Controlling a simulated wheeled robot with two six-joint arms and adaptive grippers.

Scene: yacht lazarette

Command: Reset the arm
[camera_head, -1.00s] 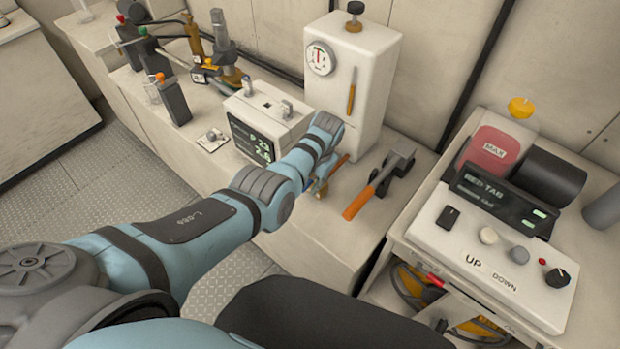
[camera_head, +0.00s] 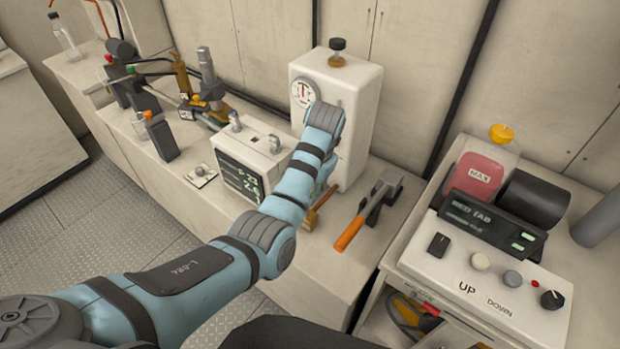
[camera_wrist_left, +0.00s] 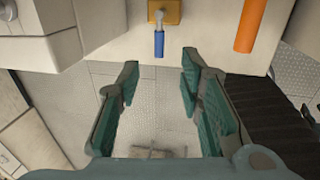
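My left arm (camera_head: 205,272) reaches in from the left, over the bench, with its wrist in front of the white box with a round gauge (camera_head: 367,105). In the head view the arm itself hides most of the gripper. In the left wrist view my left gripper (camera_wrist_left: 159,66) is open, its two fingers apart with nothing between them. A small blue-handled lever on a brass plate (camera_wrist_left: 160,42) is just beyond the fingertips, apart from them. My right gripper is not in view.
An orange-handled tool (camera_head: 352,230) lies on the bench right of the arm. A white display box (camera_head: 246,160) stands left of the wrist. A control panel with UP and DOWN knobs (camera_head: 470,275) is at the right. Open metal floor (camera_head: 75,235) shows at the left.

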